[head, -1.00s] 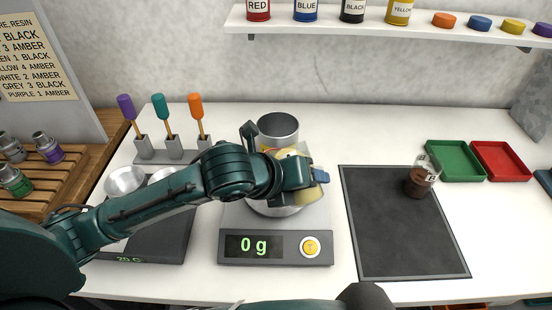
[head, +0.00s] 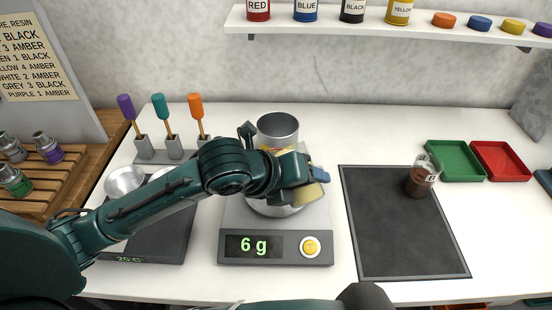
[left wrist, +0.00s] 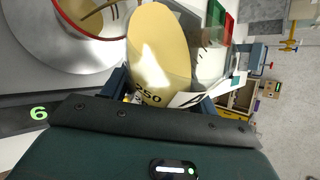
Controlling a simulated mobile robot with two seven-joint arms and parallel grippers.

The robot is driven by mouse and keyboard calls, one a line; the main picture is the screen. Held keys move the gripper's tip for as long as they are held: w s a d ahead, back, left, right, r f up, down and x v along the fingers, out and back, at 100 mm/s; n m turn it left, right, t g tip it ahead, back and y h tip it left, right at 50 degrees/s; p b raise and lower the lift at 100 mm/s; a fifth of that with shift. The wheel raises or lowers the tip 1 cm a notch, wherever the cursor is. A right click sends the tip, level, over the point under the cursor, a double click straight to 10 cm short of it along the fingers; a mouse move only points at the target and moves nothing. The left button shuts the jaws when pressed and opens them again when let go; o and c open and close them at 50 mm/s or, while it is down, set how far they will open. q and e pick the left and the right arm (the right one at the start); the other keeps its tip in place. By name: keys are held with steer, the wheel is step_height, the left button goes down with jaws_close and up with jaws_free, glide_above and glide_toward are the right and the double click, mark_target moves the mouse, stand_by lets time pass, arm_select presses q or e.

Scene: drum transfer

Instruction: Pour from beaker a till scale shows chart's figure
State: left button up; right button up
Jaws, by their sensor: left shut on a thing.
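My left gripper (head: 312,180) is shut on a beaker of pale yellow liquid (head: 308,195), tilted beside the can on the scale. In the left wrist view the beaker (left wrist: 158,50) shows a 250 mark; a letter on its label is partly hidden. A metal can (head: 278,128) with a yellow and red band stands on the scale's round pan, partly behind my gripper. A thin yellowish streak shows at the can's mouth in the left wrist view. The scale (head: 228,250) reads 6 g. The chart (head: 35,60) stands at the left, its left edge cut off.
Beaker B (head: 420,180), with dark brown liquid, stands on the dark mat (head: 395,240). Green (head: 455,160) and red (head: 500,160) trays lie behind it. A rack with coloured-handled tools (head: 172,148) and a hotplate (head: 165,245) with metal cups are at the left. The mat's front is clear.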

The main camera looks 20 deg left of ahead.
arm_select(q)
steer(key=shift+s+d+f+g+h, duration=0.1)
steer(key=shift+g+h, duration=0.2)
stand_by(0.8)
steer(key=shift+r+n+g+h, duration=0.4)
steer(key=shift+r+n+h, duration=0.1)
steer(key=shift+r+n, duration=0.1)
stand_by(1.6)
steer(key=shift+f, duration=0.1)
stand_by(0.6)
